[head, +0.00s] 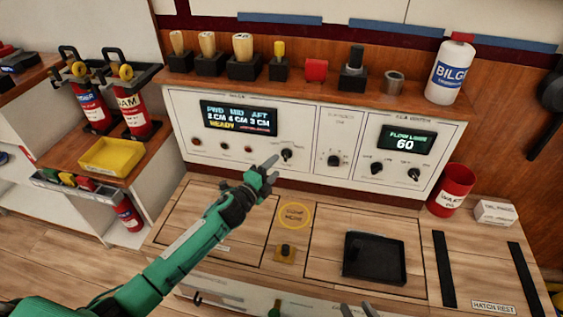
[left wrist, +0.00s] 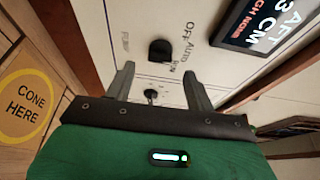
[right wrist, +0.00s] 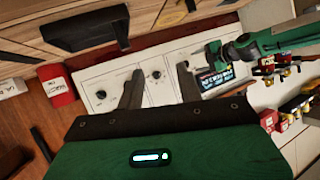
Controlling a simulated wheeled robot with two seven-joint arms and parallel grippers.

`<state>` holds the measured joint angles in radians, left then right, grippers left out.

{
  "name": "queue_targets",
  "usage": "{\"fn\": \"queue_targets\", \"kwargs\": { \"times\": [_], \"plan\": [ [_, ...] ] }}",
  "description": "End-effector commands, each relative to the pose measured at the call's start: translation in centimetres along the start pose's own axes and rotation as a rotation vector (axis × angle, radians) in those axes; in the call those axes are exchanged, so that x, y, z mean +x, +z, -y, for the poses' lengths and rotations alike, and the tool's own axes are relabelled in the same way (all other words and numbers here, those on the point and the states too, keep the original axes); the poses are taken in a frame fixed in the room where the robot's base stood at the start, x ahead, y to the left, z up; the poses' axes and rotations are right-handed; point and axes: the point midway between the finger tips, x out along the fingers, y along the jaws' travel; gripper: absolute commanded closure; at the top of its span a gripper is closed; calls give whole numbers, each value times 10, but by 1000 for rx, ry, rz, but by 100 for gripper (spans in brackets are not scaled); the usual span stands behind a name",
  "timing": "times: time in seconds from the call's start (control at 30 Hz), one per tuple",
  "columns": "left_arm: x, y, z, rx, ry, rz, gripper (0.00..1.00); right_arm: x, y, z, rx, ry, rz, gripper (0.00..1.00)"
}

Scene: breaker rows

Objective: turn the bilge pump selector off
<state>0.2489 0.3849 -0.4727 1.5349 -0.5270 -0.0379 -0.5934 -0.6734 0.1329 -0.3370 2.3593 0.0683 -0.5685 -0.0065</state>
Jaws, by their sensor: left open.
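The bilge pump selector (head: 286,155) is a black knob on the white panel, right of the lit level display. In the left wrist view the selector (left wrist: 160,50) sits beside the words OFF, AUTO and RUN; I cannot tell which its pointer faces. My left gripper (head: 271,168) is open and empty, just left of and below the selector in the head view. In the left wrist view the knob lies beyond the fingertips, apart from them. My right gripper (head: 357,310) is at the bottom edge; the right wrist view shows its fingers (right wrist: 160,82) apart and empty.
The level display (head: 238,117) reads READY. Other knobs sit right of the selector, by the flow display (head: 406,140). A shelf (head: 330,92) with handles and a white bottle (head: 451,70) runs above. A black tray (head: 374,258) and a yellow-ringed spot (head: 294,215) lie on the bench.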

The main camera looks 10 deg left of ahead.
Motion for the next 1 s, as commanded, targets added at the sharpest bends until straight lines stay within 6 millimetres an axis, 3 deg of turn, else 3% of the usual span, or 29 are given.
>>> {"fn": "queue_targets", "kwargs": {
  "times": [0.1, 0.3, 0.73, 0.93, 1.0],
  "plan": [
    [20, 0, 0, 0, -1, 0, 45, 2, 0, 4, 4, -11, -35, 64],
    [41, 0, 0, -1, 0, 1, 45, 3, -2, 9, 11, -24, -84, 64],
    [48, 0, 0, -1, 0, 0, 45, 3, -4, 12, 13, -29, -104, 64],
    [48, 0, 0, -1, 1, 0, 84, 3, -4, 12, 14, -29, -104, 64],
    [48, 0, 0, -1, 1, 0, 89, 3, -4, 12, 14, -29, -104, 64]
  ]
}}
